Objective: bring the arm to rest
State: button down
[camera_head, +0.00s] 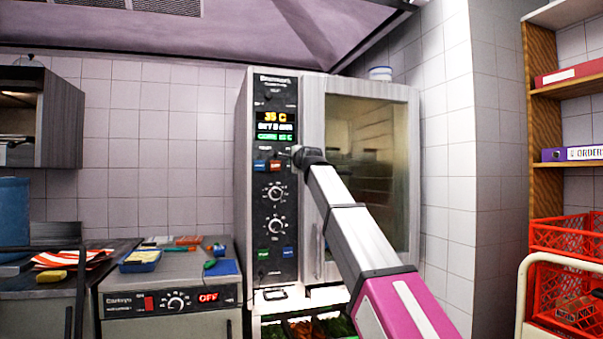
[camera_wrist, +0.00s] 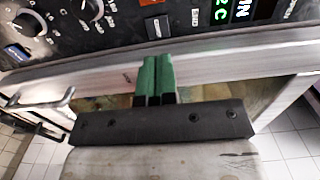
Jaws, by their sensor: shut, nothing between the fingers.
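My gripper (camera_head: 297,152) is at the end of my raised arm, in front of the oven's control panel (camera_head: 276,185) in the head view. In the wrist view its two green fingers (camera_wrist: 157,62) are together with nothing between them. I cannot tell whether the fingertips touch the panel. My arm hides part of the oven door (camera_head: 385,130), which looks shut.
A counter unit (camera_head: 165,300) with an "OFF" display stands left of the oven, with small items on top. A wooden shelf (camera_head: 545,100) with binders and red crates (camera_head: 570,238) stands at the right. A white-tiled wall (camera_head: 450,150) lies between the oven and the shelf.

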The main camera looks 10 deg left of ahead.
jog(key=d+f+n+g+h, duration=0.2)
jog(key=d+f, duration=0.4)
jog(key=f, duration=0.9)
jog(key=d+f+n+g+h, duration=0.2)
jog(key=d+f, duration=0.5)
jog(key=f, duration=0.9)
jog(key=d+f+n+g+h, duration=0.2)
jog(key=d+f, duration=0.4)
jog(key=f, duration=0.9)
jog(key=s+d+f+n+g+h, duration=0.1)
jog(key=s+d+f+g, duration=0.1)
jog(key=s+d+f, duration=0.35)
jog(key=s+d+f+n+g, duration=0.1)
jog(key=s+d+f, duration=0.15)
jog(key=f, duration=0.65)
jog(key=s+d+f+n+g+h, duration=0.1)
jog(key=s+d+f+g, duration=0.1)
jog(key=s+d+f, duration=0.4)
jog(key=s+d+f+n+g, duration=0.1)
jog(key=s+d+f+g, duration=0.1)
jog(key=s+f, duration=0.5)
jog(key=s+d+f+n+g, duration=0.2)
jog(key=s+d+f, duration=0.2)
jog(key=s+f, duration=0.3)
jog(key=shift+s+g, duration=0.4)
jog(key=shift+s, duration=0.25)
